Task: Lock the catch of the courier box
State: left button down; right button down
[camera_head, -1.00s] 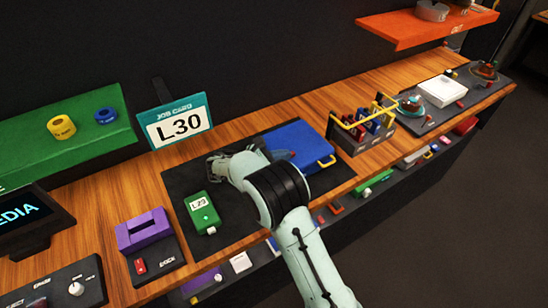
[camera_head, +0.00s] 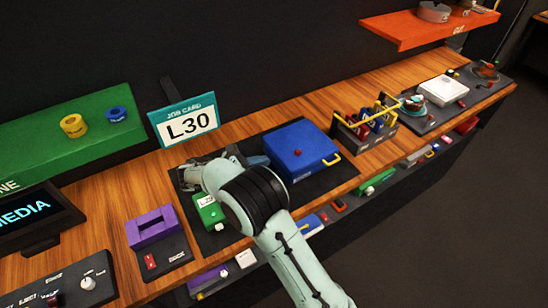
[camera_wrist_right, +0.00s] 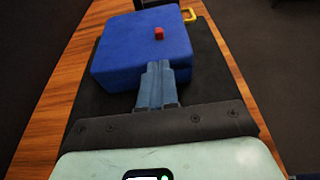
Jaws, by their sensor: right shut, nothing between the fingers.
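The blue box (camera_head: 312,142), which I take to be the courier box, sits on a dark mat with its top flat. It has a red knob (camera_head: 298,152) on top and a yellow loop (camera_head: 331,160) at its front right edge. In the right wrist view the box (camera_wrist_right: 130,50), knob (camera_wrist_right: 159,33) and yellow loop (camera_wrist_right: 189,16) show ahead of the fingers. My right gripper (camera_head: 262,160) is shut and empty by the box's left side; its fingertips (camera_wrist_right: 159,65) overlap the near side there, and I cannot tell whether they touch. My left gripper is out of view.
A green labelled box (camera_head: 209,212) is partly behind my right arm. A purple box (camera_head: 152,228) stands further left, and a tool caddy (camera_head: 366,126) with a yellow handle stands right. An L30 card (camera_head: 188,126) is behind. The bench's front edge drops to a lower ledge.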

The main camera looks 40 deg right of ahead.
jog(key=v, duration=0.3)
jog(key=shift+a+r, duration=0.1)
jog(key=shift+a, duration=0.25)
